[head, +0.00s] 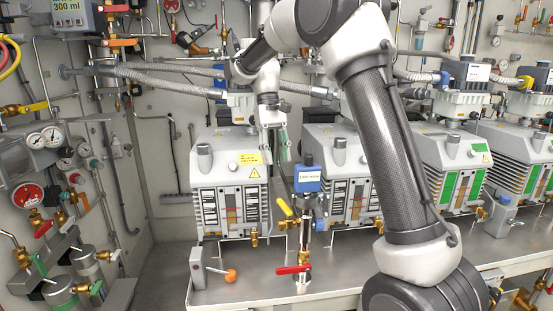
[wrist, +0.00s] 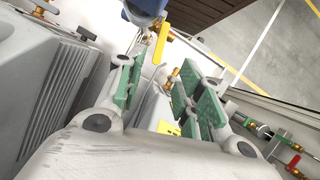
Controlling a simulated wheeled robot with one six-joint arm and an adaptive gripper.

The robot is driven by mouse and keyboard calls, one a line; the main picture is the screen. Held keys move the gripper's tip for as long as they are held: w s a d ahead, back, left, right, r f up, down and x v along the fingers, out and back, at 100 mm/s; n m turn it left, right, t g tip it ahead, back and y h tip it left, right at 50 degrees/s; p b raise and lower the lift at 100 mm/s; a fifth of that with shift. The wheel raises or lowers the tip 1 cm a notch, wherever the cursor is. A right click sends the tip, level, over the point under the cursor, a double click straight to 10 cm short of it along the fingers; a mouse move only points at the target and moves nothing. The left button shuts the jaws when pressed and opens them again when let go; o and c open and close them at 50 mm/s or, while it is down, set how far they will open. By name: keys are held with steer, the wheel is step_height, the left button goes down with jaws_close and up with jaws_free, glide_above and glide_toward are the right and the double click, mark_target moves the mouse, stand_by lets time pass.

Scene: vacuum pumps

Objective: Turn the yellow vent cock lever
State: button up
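A yellow lever (head: 285,206) sits just left of and below a blue labelled box (head: 307,180) on the pump bench. It also shows in the wrist view (wrist: 161,43), top centre, just below the blue part (wrist: 145,12). My gripper (head: 283,151) hangs above the lever in the head view, pointing down. In the wrist view my gripper (wrist: 154,80) has its two green-padded fingers spread apart with nothing between them. The lever lies beyond the fingertips and does not appear touched. The exact gap is hard to tell.
White-grey pumps (head: 230,185) stand in a row close behind and beside my gripper. A red-handled valve (head: 293,270) stands on the bench front, with an orange-knobbed lever (head: 231,275) to its left. Hoses run above.

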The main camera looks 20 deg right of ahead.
mark_target(284, 209)
steer(key=shift+c, duration=1.4)
steer(key=s+a, duration=0.1)
steer(key=a, duration=0.2)
steer(key=a+n, duration=0.1)
steer(key=a, duration=0.2)
steer(key=s+a+f+n+h, duration=0.1)
steer(key=a, duration=0.2)
steer(key=shift+s+a, duration=0.1)
steer(key=shift+s, duration=0.2)
jaws_close()
steer(key=s+a+f+n+t+h, duration=0.3)
steer(key=s+a+f+n+h, duration=0.25)
steer(key=a+n, duration=0.35)
steer(key=w+d+f+n+t+h, duration=0.1)
steer(key=w+d+f+n, duration=0.1)
steer(key=d, duration=0.5)
steer(key=w+d+f+n+t+h, duration=0.1)
steer(key=d+f+n, duration=0.3)
steer(key=d+n, duration=0.1)
steer(key=shift+w+d+f, duration=0.25)
steer(key=shift+w+d, duration=0.1)
steer(key=shift+d, duration=0.55)
